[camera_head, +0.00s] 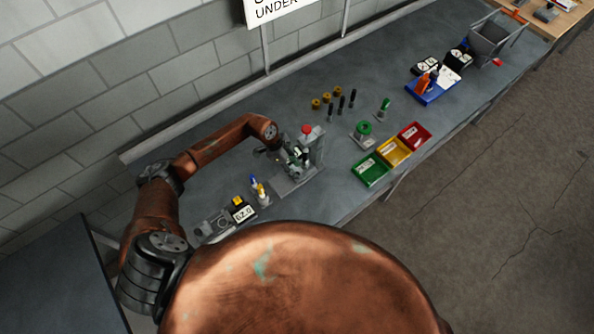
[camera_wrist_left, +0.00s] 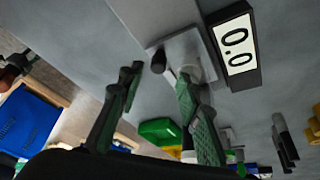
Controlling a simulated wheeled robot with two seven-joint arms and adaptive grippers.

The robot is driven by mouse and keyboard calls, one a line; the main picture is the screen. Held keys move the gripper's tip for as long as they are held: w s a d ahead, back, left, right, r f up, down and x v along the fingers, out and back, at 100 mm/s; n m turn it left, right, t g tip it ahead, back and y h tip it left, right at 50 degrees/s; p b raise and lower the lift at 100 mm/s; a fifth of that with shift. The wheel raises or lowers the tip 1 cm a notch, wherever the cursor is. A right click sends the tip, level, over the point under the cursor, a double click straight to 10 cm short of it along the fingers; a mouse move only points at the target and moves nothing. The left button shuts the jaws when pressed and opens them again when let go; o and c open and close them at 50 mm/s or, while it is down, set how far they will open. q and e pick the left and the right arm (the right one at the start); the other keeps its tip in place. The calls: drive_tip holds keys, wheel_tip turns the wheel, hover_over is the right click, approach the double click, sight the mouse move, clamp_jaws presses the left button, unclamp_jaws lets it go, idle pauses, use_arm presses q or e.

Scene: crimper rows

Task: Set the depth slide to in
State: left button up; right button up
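The crimper (camera_head: 314,147), a grey upright device with a red button on top, stands on the bench in the head view. My left gripper (camera_head: 287,154) is close beside its left side. In the left wrist view its two green fingers stand apart (camera_wrist_left: 155,88) with nothing clearly held between them. A grey block (camera_wrist_left: 178,45) with a dark rounded knob (camera_wrist_left: 158,61) and a pale round part lies beyond the fingertips. I cannot tell which part is the depth slide or how it is set. My right gripper is not in view.
A display reading 0.0 (camera_wrist_left: 235,45) is beside the block. Green (camera_head: 370,170), yellow (camera_head: 395,152) and red (camera_head: 414,135) bins line the bench's front edge. Dark pegs (camera_head: 341,103) stand behind. A labelled black device (camera_head: 241,211) and small bottles (camera_head: 261,195) stand left of the crimper.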

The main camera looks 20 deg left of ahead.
use_arm(q)
drive_tip(key=v, duration=0.9)
drive_tip(key=shift+r, duration=0.2)
drive_tip(key=shift+s+f, duration=0.1)
